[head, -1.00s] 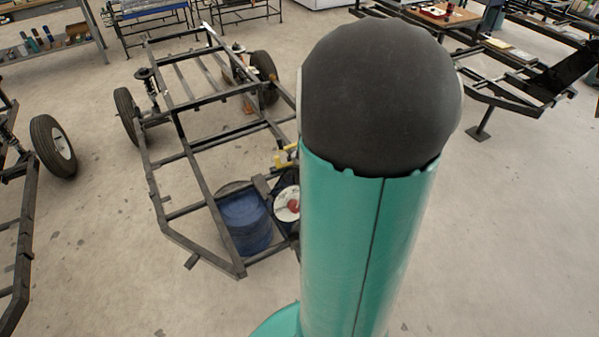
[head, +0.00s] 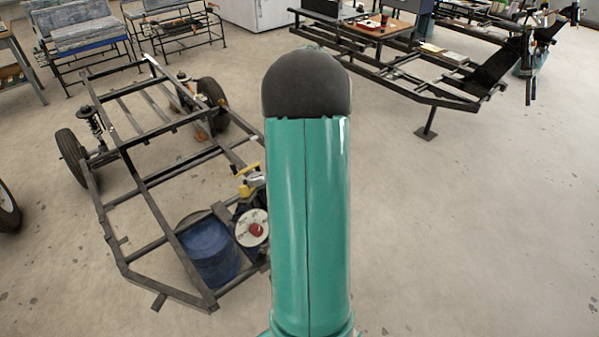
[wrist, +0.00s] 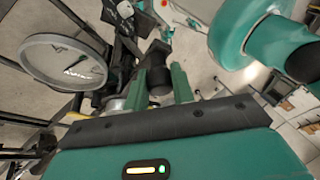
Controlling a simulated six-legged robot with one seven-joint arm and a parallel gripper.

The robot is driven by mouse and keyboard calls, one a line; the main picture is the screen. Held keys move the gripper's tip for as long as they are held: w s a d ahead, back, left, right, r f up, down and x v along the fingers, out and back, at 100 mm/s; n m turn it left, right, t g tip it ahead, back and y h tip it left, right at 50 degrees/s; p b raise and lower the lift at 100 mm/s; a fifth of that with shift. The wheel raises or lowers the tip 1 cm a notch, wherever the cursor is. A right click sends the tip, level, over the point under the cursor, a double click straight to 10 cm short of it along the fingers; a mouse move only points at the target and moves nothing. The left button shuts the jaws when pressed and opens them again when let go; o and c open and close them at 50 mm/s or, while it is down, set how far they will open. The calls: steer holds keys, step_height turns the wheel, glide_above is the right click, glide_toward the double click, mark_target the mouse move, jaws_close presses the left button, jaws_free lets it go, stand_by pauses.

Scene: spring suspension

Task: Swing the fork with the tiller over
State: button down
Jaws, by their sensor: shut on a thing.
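In the wrist view, my gripper (wrist: 160,88) has its two green fingers closed around a dark, round-ended piece, which looks like the grip of the tiller (wrist: 159,78). Dark metal parts, perhaps of the fork (wrist: 118,45), lie just beyond and left of the fingers; I cannot tell their exact shape. In the head view, my green arm hides my gripper and whatever it holds.
A grey disc with lettering (wrist: 62,62) is close at the left of my gripper. A black chassis frame (head: 148,182) stands left of my arm, with a blue drum (head: 208,250) and a yellow part (head: 250,184).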

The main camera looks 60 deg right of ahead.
steer(key=shift+w+d+n, duration=0.15)
steer(key=shift+d+n, duration=0.25)
steer(key=shift+d, duration=0.1)
steer(key=c, duration=1.2)
jaws_free()
steer(key=v, duration=1.3)
steer(key=shift+w+d+r, duration=0.15)
steer(key=shift+d+r, duration=0.05)
steer(key=shift+r, duration=0.05)
